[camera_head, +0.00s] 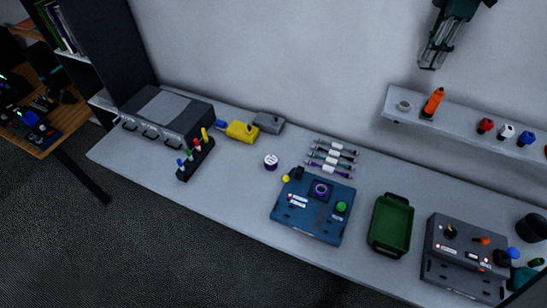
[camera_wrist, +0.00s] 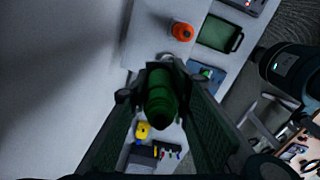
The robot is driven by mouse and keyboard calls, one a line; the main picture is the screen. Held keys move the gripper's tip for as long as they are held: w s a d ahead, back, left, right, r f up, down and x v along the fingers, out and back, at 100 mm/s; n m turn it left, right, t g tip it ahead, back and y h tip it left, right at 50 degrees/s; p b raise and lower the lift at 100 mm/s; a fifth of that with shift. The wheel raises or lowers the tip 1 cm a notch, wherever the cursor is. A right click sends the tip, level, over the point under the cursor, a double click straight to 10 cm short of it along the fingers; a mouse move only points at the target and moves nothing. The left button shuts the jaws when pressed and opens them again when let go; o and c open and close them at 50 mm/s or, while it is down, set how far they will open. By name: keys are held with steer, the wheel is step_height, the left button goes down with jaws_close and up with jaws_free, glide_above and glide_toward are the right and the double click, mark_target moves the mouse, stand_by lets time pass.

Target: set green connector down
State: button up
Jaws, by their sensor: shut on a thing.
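My gripper (camera_head: 432,58) is high up against the wall at the top right of the head view, above the shelf (camera_head: 455,118). In the wrist view my gripper (camera_wrist: 162,82) is shut on the green connector (camera_wrist: 160,105), a ribbed dark green cylinder between the two fingers. The connector is held in the air, clear of the shelf and table. I cannot make it out clearly in the head view. The shelf carries an orange connector (camera_head: 433,102), which also shows in the wrist view (camera_wrist: 183,31), and a pale ring (camera_head: 404,106) to its left.
Red (camera_head: 486,125), white (camera_head: 506,131) and blue (camera_head: 526,138) pieces stand further right on the shelf. The table's front left is clear.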

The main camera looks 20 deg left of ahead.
steer(key=s+a+n+b, duration=0.2)
steer(key=s+a+n, duration=0.15)
steer(key=a, duration=1.45)
steer(key=s+a+n+b, duration=0.2)
steer(key=a+n+b, duration=0.15)
steer(key=a, duration=1.35)
steer(key=s+a+n+b, duration=0.1)
steer(key=s+a+n, duration=0.2)
steer(key=s+a, duration=0.5)
steer(key=s+a+n+b, duration=0.2)
steer(key=s+a, duration=0.3)
steer(key=a, duration=0.6)
steer(key=s+a+n+b, duration=0.1)
steer(key=s+a+n, duration=0.2)
steer(key=s+a, duration=0.5)
step_height(320, 180, down, 42)
steer(key=w+a, duration=0.1)
steer(key=w, duration=0.1)
steer(key=shift+a, duration=0.1)
steer(key=shift+f, duration=3.1)
